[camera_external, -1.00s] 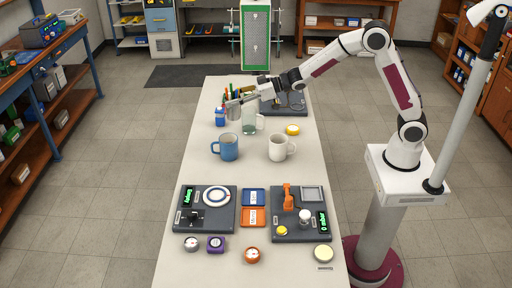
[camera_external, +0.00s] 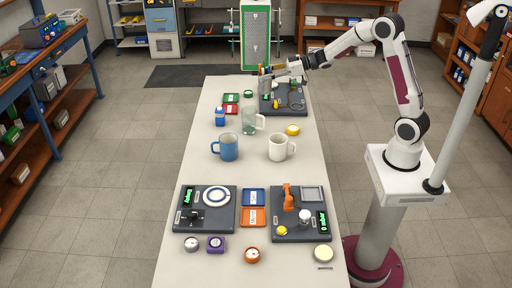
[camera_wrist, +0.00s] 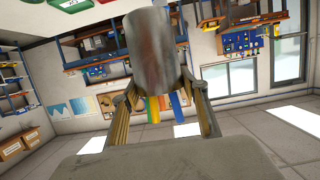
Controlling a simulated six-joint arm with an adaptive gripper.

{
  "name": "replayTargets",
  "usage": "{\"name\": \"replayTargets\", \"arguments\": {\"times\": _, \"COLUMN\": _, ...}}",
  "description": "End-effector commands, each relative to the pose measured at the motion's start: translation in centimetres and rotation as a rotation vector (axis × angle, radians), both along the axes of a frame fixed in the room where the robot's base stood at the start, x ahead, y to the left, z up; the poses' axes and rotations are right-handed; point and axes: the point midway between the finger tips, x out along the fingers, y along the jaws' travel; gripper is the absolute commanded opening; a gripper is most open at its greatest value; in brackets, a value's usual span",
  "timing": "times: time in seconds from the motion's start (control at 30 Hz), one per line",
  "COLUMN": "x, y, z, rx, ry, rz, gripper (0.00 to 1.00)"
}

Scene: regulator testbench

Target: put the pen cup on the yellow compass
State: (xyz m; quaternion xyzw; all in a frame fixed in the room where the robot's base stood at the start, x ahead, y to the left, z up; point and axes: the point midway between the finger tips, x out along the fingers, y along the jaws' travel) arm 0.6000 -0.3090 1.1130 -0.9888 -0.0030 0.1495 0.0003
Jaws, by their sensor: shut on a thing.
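The pen cup (camera_external: 265,84) is a grey metal cup with coloured pens in it. My gripper (camera_external: 272,74) is shut on it and holds it up at the far end of the table, by the back dark panel. In the wrist view the cup (camera_wrist: 155,50) sits between my two fingers (camera_wrist: 158,105), with blue and yellow pens showing below it. A small round yellow thing (camera_external: 292,130), which looks like the yellow compass, lies on the table to the right of the glass mug. It is nearer the camera than the cup, and its top looks clear.
A glass mug (camera_external: 249,121), a blue mug (camera_external: 228,147) and a white mug (camera_external: 278,148) stand mid-table near the yellow thing. The back panel (camera_external: 284,100) carries small parts.

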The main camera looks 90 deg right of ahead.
Motion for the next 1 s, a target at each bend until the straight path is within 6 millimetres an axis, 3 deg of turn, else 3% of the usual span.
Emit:
{"name": "replayTargets", "arguments": {"times": 0.2, "x": -4.2, "y": -2.0, "z": -0.4, "rx": 0.002, "ry": 0.000, "rz": 0.026, "gripper": 0.18}}
{"name": "replayTargets", "arguments": {"times": 0.4, "x": -7.7, "y": -1.8, "z": -1.1, "rx": 0.002, "ry": 0.000, "rz": 0.089, "gripper": 0.18}}
{"name": "replayTargets", "arguments": {"times": 0.6, "x": -10.4, "y": 1.5, "z": -2.3, "rx": 0.004, "ry": 0.000, "rz": 0.215, "gripper": 0.18}}
{"name": "replayTargets", "arguments": {"times": 0.8, "x": -11.7, "y": 5.8, "z": -3.3, "rx": 0.004, "ry": -0.001, "rz": 0.350, "gripper": 0.18}}
{"name": "replayTargets", "arguments": {"times": 1.0, "x": -13.0, "y": 8.6, "z": -3.5, "rx": 0.000, "ry": -0.001, "rz": 0.441, "gripper": 0.18}}
